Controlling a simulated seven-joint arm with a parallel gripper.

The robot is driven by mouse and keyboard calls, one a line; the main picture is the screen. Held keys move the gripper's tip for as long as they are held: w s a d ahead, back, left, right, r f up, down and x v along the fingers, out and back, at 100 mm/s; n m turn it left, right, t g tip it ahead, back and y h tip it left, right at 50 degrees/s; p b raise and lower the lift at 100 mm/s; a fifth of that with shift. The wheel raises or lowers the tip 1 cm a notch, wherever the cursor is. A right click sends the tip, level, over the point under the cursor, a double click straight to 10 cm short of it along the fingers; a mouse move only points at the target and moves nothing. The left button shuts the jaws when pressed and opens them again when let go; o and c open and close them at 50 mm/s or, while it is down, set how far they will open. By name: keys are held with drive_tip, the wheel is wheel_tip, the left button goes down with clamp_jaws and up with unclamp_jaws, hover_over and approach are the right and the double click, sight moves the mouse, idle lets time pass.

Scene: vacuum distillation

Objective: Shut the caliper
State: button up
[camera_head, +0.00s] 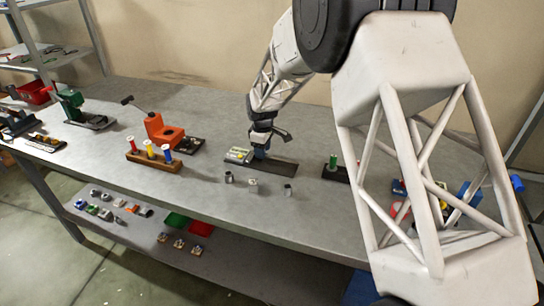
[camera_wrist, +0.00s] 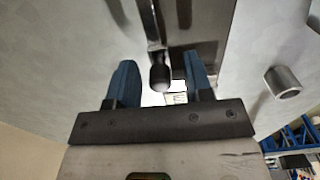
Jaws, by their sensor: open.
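My gripper (camera_head: 264,146) is low over a dark flat plate (camera_head: 277,168) near the middle of the bench. A small pale block with green and yellow parts (camera_head: 238,155) is at the plate's left end. In the wrist view my blue fingers (camera_wrist: 160,80) are apart. A metal rod with a rounded black knob (camera_wrist: 160,77) shows between them, with no clear contact. The dark plate (camera_wrist: 205,15) lies beyond. The rod and plate may belong to the caliper; I cannot tell for sure. The gripper hides part of them in the head view.
Small metal cylinders (camera_head: 252,186) stand in front of the plate; one metal cylinder (camera_wrist: 283,82) is right of my fingers. An orange device (camera_head: 163,132) and a wooden block with coloured pegs (camera_head: 153,158) are left. A green peg (camera_head: 333,162) stands right.

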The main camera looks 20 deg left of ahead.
drive_tip(key=shift+r, duration=0.15)
drive_tip(key=shift+r, duration=3.35)
drive_tip(key=shift+d, duration=0.1)
drive_tip(key=shift+d+r, duration=0.2)
drive_tip(key=shift+r, duration=0.05)
drive_tip(key=s+d+r+m, duration=0.3)
drive_tip(key=s+d+r, duration=0.25)
drive_tip(key=d, duration=0.55)
drive_tip(key=s+d+r+m+t, duration=0.1)
drive_tip(key=s+d+r+m, duration=0.35)
drive_tip(key=d, duration=0.65)
drive_tip(key=s+d+r+m, duration=0.2)
drive_tip(key=s+d+r, duration=0.5)
drive_tip(key=d, duration=0.4)
drive_tip(key=s+d+m, duration=0.3)
drive_tip(key=s+d, duration=0.2)
drive_tip(key=s, duration=0.3)
drive_tip(key=s+d+m+t, duration=0.1)
drive_tip(key=s+d+m, duration=0.1)
drive_tip(key=s+d, duration=0.4)
drive_tip(key=s+d+f+m, duration=0.1)
drive_tip(key=s+d+m, duration=0.2)
drive_tip(key=s, duration=0.9)
drive_tip(key=shift+s+d+m+t, duration=0.25)
drive_tip(key=shift+d+m+t, duration=0.1)
drive_tip(key=shift+d, duration=1.25)
